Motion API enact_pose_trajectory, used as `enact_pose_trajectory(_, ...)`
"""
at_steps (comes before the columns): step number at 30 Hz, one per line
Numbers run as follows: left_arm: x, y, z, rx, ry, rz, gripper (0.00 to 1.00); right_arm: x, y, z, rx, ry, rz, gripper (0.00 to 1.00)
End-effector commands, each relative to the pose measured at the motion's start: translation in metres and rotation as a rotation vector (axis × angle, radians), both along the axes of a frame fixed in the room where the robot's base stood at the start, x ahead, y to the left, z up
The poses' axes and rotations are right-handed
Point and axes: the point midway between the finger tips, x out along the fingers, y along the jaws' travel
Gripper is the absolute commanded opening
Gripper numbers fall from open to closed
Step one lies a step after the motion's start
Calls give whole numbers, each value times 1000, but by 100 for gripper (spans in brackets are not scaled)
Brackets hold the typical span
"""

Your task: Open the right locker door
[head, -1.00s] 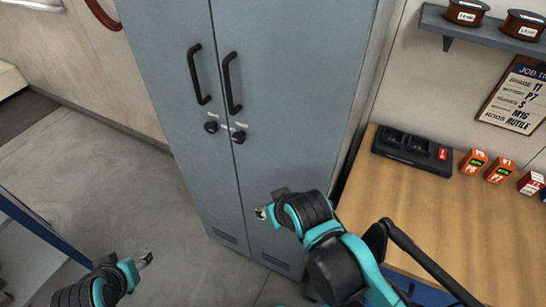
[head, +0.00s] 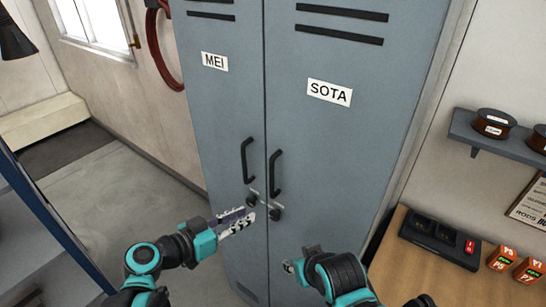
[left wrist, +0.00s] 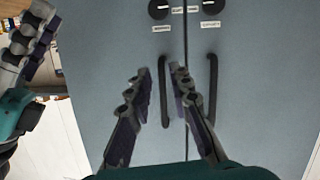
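The right locker door (head: 340,170), labelled SOTA, is shut beside the left door (head: 215,120), labelled MEI. Its black bar handle (head: 275,174) stands by the middle seam, with a lock knob (head: 277,213) below. My left gripper (head: 248,218) is open in front of the doors, at knob height in the head view. The left wrist view looks upside down; there the right door's handle (left wrist: 163,92) appears between the open fingers (left wrist: 159,73), apparently not gripped. My right gripper (head: 290,266) is low before the right door, its fingers mostly hidden by its wrist.
A wooden bench (head: 400,275) with a black device (head: 440,242) and orange blocks (head: 502,258) stands right of the locker. A shelf (head: 485,135) with spools is above it. A blue-edged unit (head: 45,215) is at left, with open floor between.

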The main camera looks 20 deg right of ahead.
Motion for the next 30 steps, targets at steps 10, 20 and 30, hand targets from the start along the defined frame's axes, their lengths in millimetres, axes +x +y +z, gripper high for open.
enact_pose_trajectory(10, 25, -32, 66, -176, -258, -81, 20, 0, 0, 31, 0, 0, 0, 40)
enact_pose_trajectory(20, 46, -77, 65, -176, -258, -84, 20, 0, 0, 27, 0, 0, 0, 40)
enact_pose_trajectory(30, 58, -98, 65, -175, -257, -79, 20, 0, 0, 27, 0, 0, 0, 40)
